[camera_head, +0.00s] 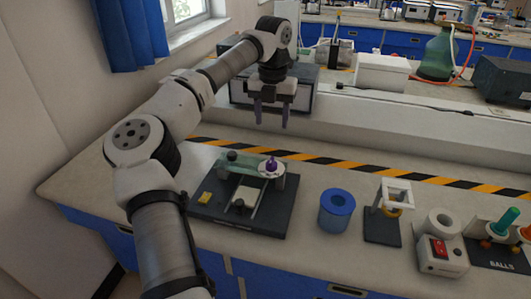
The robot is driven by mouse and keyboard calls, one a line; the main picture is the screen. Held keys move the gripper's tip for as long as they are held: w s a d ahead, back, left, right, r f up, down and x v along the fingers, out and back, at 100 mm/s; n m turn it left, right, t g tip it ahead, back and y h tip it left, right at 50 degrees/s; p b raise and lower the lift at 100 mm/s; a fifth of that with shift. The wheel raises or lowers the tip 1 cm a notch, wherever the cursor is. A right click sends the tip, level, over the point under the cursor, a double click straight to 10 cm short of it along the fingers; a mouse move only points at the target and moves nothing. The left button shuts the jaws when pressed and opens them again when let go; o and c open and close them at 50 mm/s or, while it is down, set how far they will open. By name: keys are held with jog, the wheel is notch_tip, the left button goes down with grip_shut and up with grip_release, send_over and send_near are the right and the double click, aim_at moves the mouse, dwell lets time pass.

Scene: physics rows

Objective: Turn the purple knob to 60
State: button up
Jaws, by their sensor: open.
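The purple knob (271,165) stands on a round grey mount at the right rear of a dark base plate (218,222) on the bench. Its pointer and any scale marks, including 60, are too small to read. My gripper (271,122) hangs fingers-down above and behind the knob, clear of it. Its two dark fingers are apart with nothing between them.
A black knob (232,156), a greenish clear bar and a yellow block (206,197) share the plate. A blue cylinder (337,209), a small stand (384,227) and a device with a red switch (438,248) stand to the right. A striped strip (340,165) runs behind.

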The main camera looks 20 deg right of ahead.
aim_at(271, 160)
notch_tip(271, 160, down, 14)
jog(key=p, duration=0.3)
jog(key=shift+s+r, duration=0.1)
jog(key=shift+r, duration=0.05)
jog(key=c, duration=1)
